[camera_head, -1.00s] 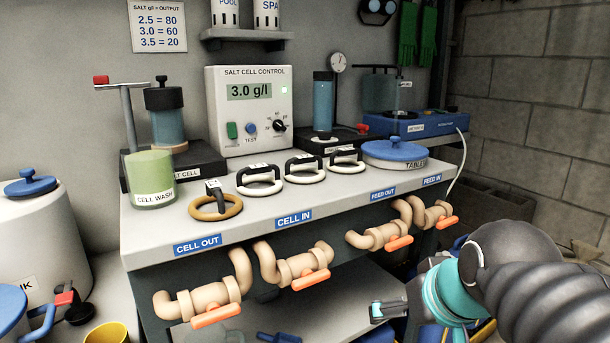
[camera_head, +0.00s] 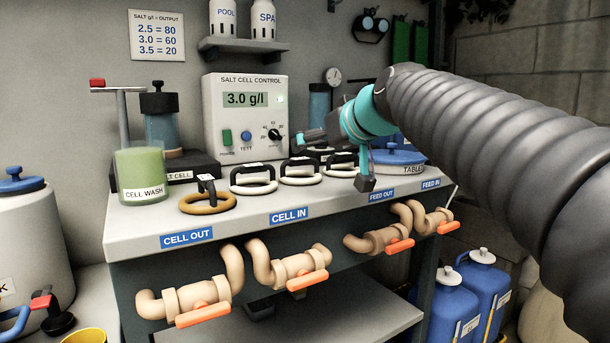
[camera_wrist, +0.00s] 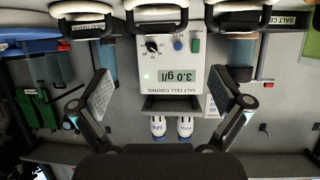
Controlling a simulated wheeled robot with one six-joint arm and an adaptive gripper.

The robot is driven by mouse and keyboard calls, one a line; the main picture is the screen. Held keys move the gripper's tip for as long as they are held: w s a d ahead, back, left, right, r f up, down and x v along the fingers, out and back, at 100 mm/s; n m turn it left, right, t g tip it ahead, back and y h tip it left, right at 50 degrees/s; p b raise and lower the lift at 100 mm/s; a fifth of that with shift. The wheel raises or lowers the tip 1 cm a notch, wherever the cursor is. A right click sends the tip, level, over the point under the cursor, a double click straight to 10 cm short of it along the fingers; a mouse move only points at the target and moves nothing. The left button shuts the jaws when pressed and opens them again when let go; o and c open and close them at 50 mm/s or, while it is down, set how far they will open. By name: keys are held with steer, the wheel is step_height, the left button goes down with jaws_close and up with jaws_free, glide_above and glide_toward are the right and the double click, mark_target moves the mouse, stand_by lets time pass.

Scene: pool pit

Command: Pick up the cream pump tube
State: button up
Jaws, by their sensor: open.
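Several tube rings with black handles lie in a row on the bench top. One is tan (camera_head: 207,207). The others are paler, whitish to cream: a left one (camera_head: 252,186), a middle one (camera_head: 300,181) and a right one (camera_head: 342,173), partly hidden by my gripper. I cannot tell for sure which is the cream pump tube. My gripper (camera_head: 338,160) is open and empty above the right part of the row. In the upside-down wrist view, its fingers (camera_wrist: 160,98) are spread wide with pale rings beyond them at the top edge.
The salt cell control box (camera_head: 246,116) stands behind the rings. A green cell wash beaker (camera_head: 141,178) is at left, a blue-lidded tub (camera_head: 400,158) at right. Valves with orange handles (camera_head: 307,281) stick out from the bench front. Blue jugs (camera_head: 453,306) stand at lower right.

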mark_target(301, 161)
steer(key=x, duration=0.3)
steer(key=shift+w+a+f, duration=0.15)
steer(key=shift+w+a, duration=0.05)
steer(key=shift+w, duration=0.15)
steer(key=shift+f+x, duration=0.2)
steer(key=shift+x, duration=1.1)
steer(key=shift+f+x, duration=0.15)
steer(key=shift+x, duration=1.15)
steer(key=shift+d, duration=0.2)
steer(key=shift+s, duration=0.1)
steer(key=c, duration=1.5)
